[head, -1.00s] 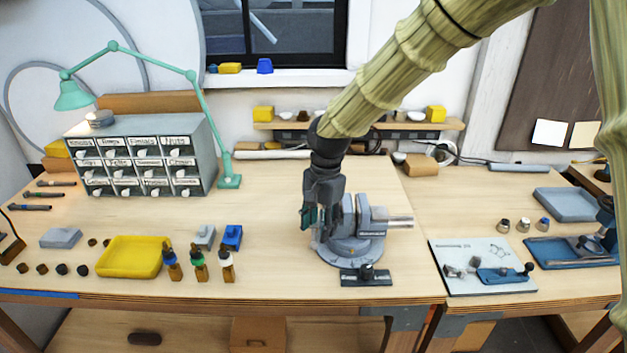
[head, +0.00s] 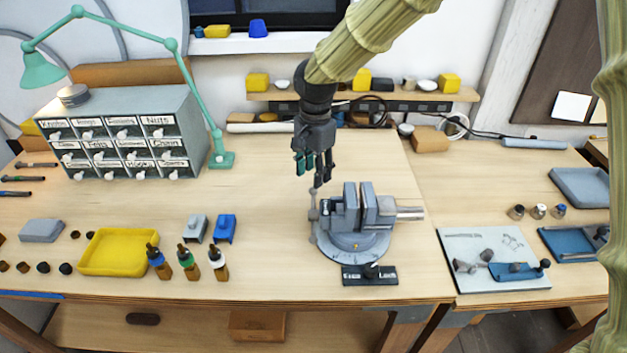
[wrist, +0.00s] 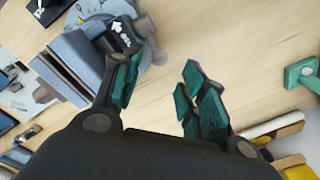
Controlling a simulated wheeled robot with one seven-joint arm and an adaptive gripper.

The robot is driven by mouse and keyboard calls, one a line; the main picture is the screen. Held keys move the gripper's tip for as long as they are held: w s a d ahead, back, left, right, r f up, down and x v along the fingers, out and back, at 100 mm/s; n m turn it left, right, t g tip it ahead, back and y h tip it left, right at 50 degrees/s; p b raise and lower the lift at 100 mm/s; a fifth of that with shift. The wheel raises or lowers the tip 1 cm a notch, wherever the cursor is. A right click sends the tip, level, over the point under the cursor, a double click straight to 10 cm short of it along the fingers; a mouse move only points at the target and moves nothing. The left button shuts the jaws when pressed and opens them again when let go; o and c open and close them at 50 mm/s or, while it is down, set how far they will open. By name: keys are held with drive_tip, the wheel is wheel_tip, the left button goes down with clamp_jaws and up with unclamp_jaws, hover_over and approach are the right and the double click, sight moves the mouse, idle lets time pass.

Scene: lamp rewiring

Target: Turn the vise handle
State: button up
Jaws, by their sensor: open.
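The grey vise (head: 368,243) stands on the bench right of centre, its round base on the wood. Its handle (head: 313,214) is a thin upright bar with knobbed ends at the vise's left end. My gripper (head: 314,172) hangs pointing down just above and behind the handle's top, its fingers apart and empty. In the wrist view, the teal finger pads (wrist: 160,95) are spread with bare bench between them. The handle end (wrist: 146,27) shows there just beyond the left finger, outside the gap; whether they touch is unclear. The vise jaws (wrist: 72,62) lie at upper left.
A dark labelled plate (head: 369,276) lies in front of the vise. Several small bottles (head: 187,264) and a yellow tray (head: 122,254) stand to the left. A drawer cabinet (head: 120,135) and green lamp (head: 222,158) stand at back left. Bench left of the vise is clear.

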sight(314, 215)
drive_tip(key=shift+w+f+p, duration=0.2)
drive_tip(key=shift+f+p, duration=0.1)
drive_tip(key=shift+f, duration=0.95)
drive_tip(key=shift+s+f, duration=0.45)
drive_tip(key=shift+f, duration=0.05)
drive_tip(key=shift+w+f+p, duration=0.3)
drive_tip(key=shift+w+f, duration=0.05)
drive_tip(key=shift+f, duration=0.4)
drive_tip(key=shift+s+r, duration=0.1)
drive_tip(key=shift+s, duration=0.15)
drive_tip(key=shift+w, duration=0.1)
clamp_jaws()
